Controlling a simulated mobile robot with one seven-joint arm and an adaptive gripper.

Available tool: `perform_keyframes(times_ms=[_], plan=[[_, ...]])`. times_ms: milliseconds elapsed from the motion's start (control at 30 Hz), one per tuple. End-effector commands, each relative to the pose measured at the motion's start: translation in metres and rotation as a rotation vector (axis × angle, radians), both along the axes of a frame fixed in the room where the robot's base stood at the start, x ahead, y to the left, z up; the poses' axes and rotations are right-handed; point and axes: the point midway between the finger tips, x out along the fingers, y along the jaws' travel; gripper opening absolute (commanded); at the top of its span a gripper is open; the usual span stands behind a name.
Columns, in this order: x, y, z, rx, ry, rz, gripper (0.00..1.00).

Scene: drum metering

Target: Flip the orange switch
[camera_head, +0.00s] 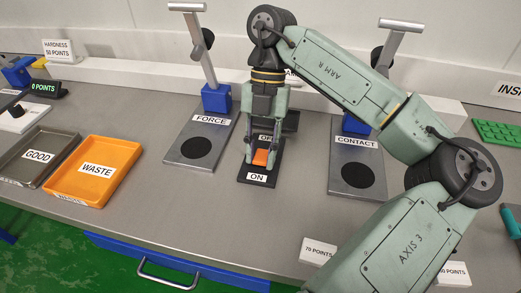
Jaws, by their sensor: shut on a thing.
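The orange switch (260,157) sits on a small black base plate (257,178) in the middle of the bench. The plate has an "ON" label at its near end and a partly hidden "OF..." label at its far end. My gripper (259,158) points down over the plate, with its fingers around the orange switch, and is shut on it. The fingers and wrist hide part of the switch and the far part of the plate. I cannot tell exactly which way the switch is tilted.
A FORCE stand (190,168) is close on the left and a CONTACT stand (345,183) on the right. An orange WASTE tray (127,182) and a grey GOOD tray (18,182) lie at left. A points block (318,250) stands near the front edge.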

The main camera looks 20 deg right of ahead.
Motion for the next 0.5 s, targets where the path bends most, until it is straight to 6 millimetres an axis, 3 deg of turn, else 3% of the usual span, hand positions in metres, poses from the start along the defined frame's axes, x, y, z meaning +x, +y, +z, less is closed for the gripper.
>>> perform_keyframes(times_ms=[333,367,500], plan=[[0.0006,-0.0004,0.0005,0.010,0.013,0.001,0.00],[0.0006,-0.0004,0.0005,0.010,0.013,0.001,0.28],[0.0006,-0.0004,0.0004,0.010,0.013,0.001,0.38]])
